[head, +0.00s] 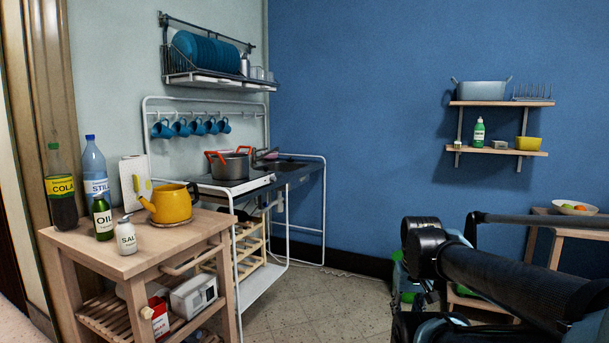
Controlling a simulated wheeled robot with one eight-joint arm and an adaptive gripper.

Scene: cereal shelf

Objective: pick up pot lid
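A grey pot (229,166) with orange-red handles stands on the stove of the kitchen unit at the middle left. I cannot clearly make out a pot lid; the top of the pot is too small to tell whether a lid lies on it. A small dark item with a reddish part (265,154) sits behind the pot, near the sink, and I cannot tell what it is. My black arm reaches in from the lower right, far from the pot.
A wooden cart (124,262) at the left holds a yellow kettle (171,204), several bottles and a salt shaker (125,237). Blue mugs and a plate rack (211,54) hang above the stove. A wooden table (560,222) stands at right. The central floor (320,298) is clear.

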